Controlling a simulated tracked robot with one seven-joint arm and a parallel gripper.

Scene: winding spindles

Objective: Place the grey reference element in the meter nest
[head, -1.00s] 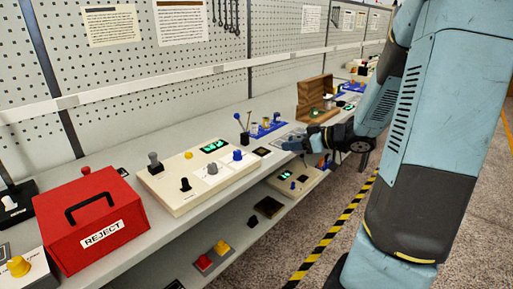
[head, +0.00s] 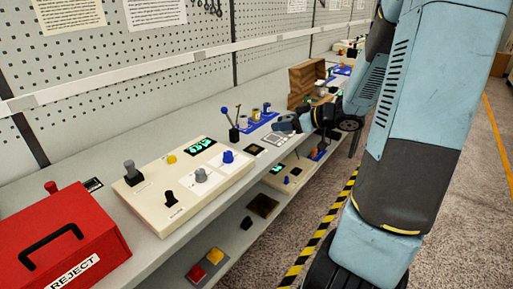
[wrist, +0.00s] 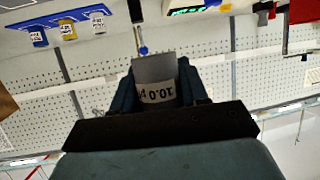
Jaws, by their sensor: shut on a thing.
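My gripper (wrist: 155,85) is shut on the grey reference element (wrist: 155,68), a grey cylinder with a white label reading "10.0 p" and a cut-off letter. In the head view my gripper (head: 284,124) is above the bench, right of the cream meter; the element is hard to make out there. The cream meter (head: 150,207) has a lit green display (head: 200,146), black, grey and blue knobs and a yellow button. A lit green display also shows at the top of the wrist view (wrist: 188,11). I cannot tell which spot is the nest.
A red REJECT box (head: 95,232) stands left of the meter. A wooden box (head: 304,84) is farther along. A lower shelf holds a red-and-yellow button box (head: 207,265).

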